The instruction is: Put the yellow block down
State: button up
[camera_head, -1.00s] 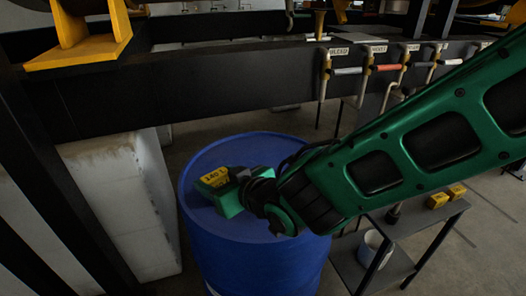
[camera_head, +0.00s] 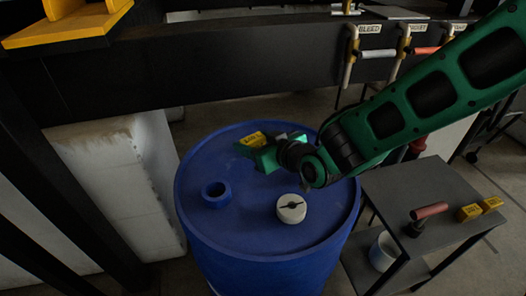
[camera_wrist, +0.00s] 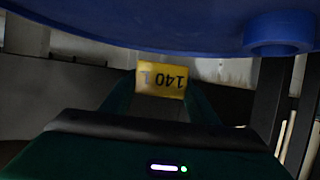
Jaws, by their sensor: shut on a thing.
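The yellow block (camera_head: 253,139), marked "140 L", is held between the fingers of my gripper (camera_head: 262,152) over the far part of the blue drum's top (camera_head: 240,225). In the wrist view the block (camera_wrist: 161,80) sits between the two green fingertips (camera_wrist: 160,92), its lettering upside down. The drum (camera_wrist: 150,22) fills the top of that view, with its edge just by the block. I cannot tell whether the block touches the drum top.
A blue ring-shaped bung (camera_head: 216,194) and a white round cap (camera_head: 291,208) are on the drum top. A grey side table (camera_head: 405,190) at the right bears two yellow blocks (camera_head: 480,208) and a red-handled tool (camera_head: 430,211). A white bucket (camera_head: 384,252) is below. A dark beam with valves is behind.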

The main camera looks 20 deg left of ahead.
aim_at(262, 141)
jog(key=w+f, duration=0.2)
jog(key=w, duration=0.1)
jog(key=w+d+f, duration=0.1)
jog(key=shift+w+d, duration=0.1)
jog(key=shift+w, duration=0.15)
jog(key=shift+f, duration=2)
jog(key=o, duration=1)
jog(key=shift+o, duration=0.2)
jog(key=shift+r, duration=0.1)
